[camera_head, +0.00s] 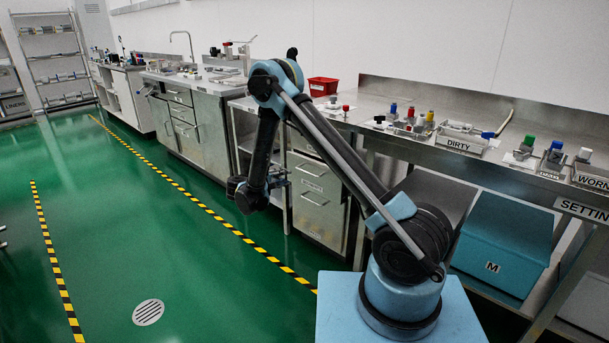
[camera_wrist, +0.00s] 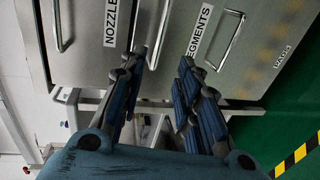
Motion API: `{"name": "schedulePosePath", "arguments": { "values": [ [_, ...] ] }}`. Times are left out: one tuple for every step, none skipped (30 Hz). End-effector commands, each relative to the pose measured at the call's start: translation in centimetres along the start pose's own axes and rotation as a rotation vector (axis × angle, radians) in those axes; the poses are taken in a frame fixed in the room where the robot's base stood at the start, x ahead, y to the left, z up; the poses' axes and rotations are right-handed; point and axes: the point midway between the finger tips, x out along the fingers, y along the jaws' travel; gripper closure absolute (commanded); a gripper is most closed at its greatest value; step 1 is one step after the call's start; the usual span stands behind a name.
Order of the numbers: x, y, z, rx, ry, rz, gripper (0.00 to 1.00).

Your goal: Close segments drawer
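The segments drawer has a grey metal front (camera_wrist: 265,45) with a white label and a bar handle (camera_wrist: 226,42), at the upper right of the sideways wrist view. In the head view the drawer unit (camera_head: 318,195) stands under the counter, just right of my gripper (camera_head: 281,181). I cannot tell how far the drawer stands out. In the wrist view my gripper (camera_wrist: 157,80) has its two blue-padded fingers spread apart, with nothing between them. The fingertips point at the drawer fronts near the seam. I cannot see clear contact with the handle.
The nozzle drawer (camera_wrist: 85,40) adjoins the segments drawer. A steel counter (camera_head: 365,105) carries several small coloured-top parts and a tray labelled DIRTY (camera_head: 460,143). A blue bin (camera_head: 503,245) sits below at the right. The green floor (camera_head: 190,240) is clear at the left.

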Motion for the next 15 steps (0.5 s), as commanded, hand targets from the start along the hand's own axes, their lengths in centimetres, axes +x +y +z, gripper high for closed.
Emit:
{"name": "schedulePosePath", "arguments": {
  "values": [
    [1.0,0.0,0.1,0.000,-0.003,0.000,0.70],
    [1.6,0.0,0.1,0.000,-0.003,0.000,0.70],
    [2.3,0.0,0.1,0.000,-0.003,0.000,0.70],
    [2.8,0.0,0.1,0.000,-0.003,0.000,0.70],
    [3.3,0.0,0.1,0.000,-0.003,-0.001,0.70],
    [4.1,0.0,0.1,0.000,-0.003,-0.001,0.70],
    [4.6,0.0,0.1,0.000,-0.003,-0.001,0.70],
    [5.1,0.0,0.1,0.000,-0.003,-0.001,0.70],
    [5.8,0.0,0.1,0.000,-0.003,-0.001,0.70],
    [6.4,0.0,0.1,0.000,-0.003,-0.001,0.70],
    [6.9,0.0,0.1,0.000,-0.003,-0.001,0.70],
    [7.6,0.0,0.1,0.001,-0.003,-0.001,0.70],
    [8.1,0.0,0.1,0.001,-0.003,-0.001,0.70],
    [8.7,0.0,0.1,0.001,-0.003,-0.001,0.70],
    [9.3,0.0,0.1,0.001,-0.003,-0.001,0.70]
  ]
}}
